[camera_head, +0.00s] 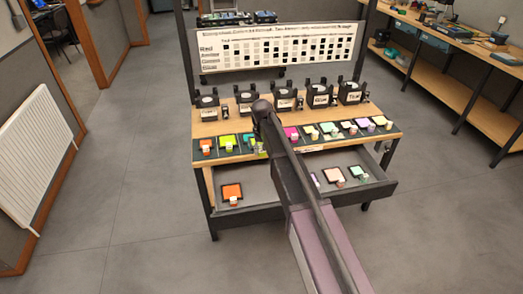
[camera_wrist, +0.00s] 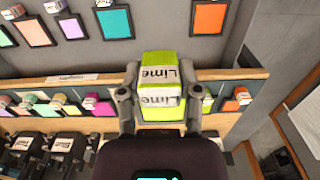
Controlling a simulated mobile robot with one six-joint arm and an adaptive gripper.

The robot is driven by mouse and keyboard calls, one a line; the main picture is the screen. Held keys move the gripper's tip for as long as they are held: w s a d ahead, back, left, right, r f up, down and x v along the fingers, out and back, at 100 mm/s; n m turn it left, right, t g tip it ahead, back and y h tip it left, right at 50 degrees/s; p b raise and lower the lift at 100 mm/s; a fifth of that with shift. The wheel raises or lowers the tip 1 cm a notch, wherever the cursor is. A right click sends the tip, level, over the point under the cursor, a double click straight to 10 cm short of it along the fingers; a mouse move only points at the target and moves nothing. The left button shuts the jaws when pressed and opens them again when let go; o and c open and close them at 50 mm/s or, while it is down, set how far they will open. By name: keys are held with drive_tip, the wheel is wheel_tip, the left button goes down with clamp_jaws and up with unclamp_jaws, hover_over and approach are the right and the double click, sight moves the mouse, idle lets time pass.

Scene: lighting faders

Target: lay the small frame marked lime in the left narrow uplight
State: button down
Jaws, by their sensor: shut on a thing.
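My gripper (camera_wrist: 158,98) is shut on the lime-green block marked "Lime" (camera_wrist: 158,72), with one finger on each side of it. Several black uplights (camera_head: 206,103) stand in a row along the back of the bench. Their white labels are too small to read, so I cannot tell which is the left narrow one.
Several coloured frames with blocks lie on a dark strip along the bench (camera_head: 222,129). An open drawer (camera_head: 262,207) below holds an orange frame (camera_head: 232,191) and other frames. A white chart board (camera_head: 280,48) stands behind. A side bench (camera_head: 450,73) is at the right.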

drive_tip(key=shift+r+p, duration=1.85)
drive_tip(key=shift+r, duration=0.25)
